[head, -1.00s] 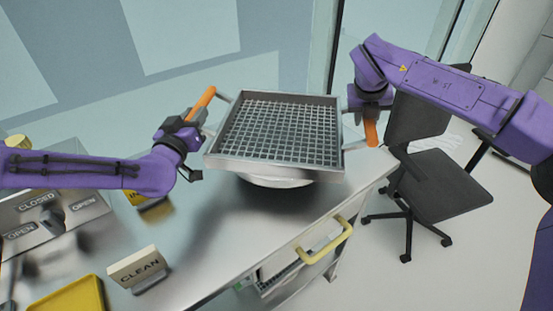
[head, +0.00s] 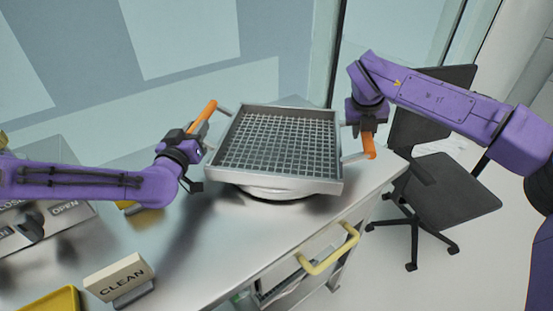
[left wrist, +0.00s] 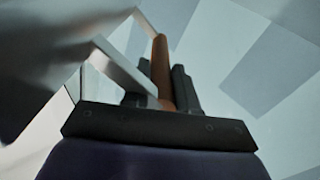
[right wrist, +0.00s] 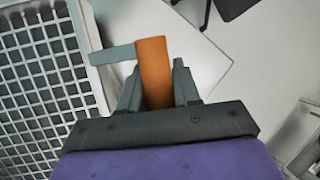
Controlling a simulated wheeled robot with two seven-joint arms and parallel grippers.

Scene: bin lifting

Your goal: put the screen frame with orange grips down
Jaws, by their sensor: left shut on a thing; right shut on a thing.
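The screen frame (head: 280,140) is a square metal tray with a wire grid and an orange grip on each side. My left gripper (head: 191,140) is shut on the left orange grip (head: 203,117), which also shows between the fingers in the left wrist view (left wrist: 161,72). My right gripper (head: 367,127) is shut on the right orange grip (head: 369,146); the right wrist view shows that grip (right wrist: 154,70) between the fingers. The frame is close above a round pale metal base (head: 275,193) on the table. Whether they touch is hidden.
The metal table (head: 215,245) has a yellow drawer handle (head: 330,253) at its front. A CLEAN sign (head: 119,280), a yellow tray (head: 52,302) and OPEN/CLOSED signs (head: 62,215) stand at the left. An office chair (head: 445,190) is to the right, a glass wall behind.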

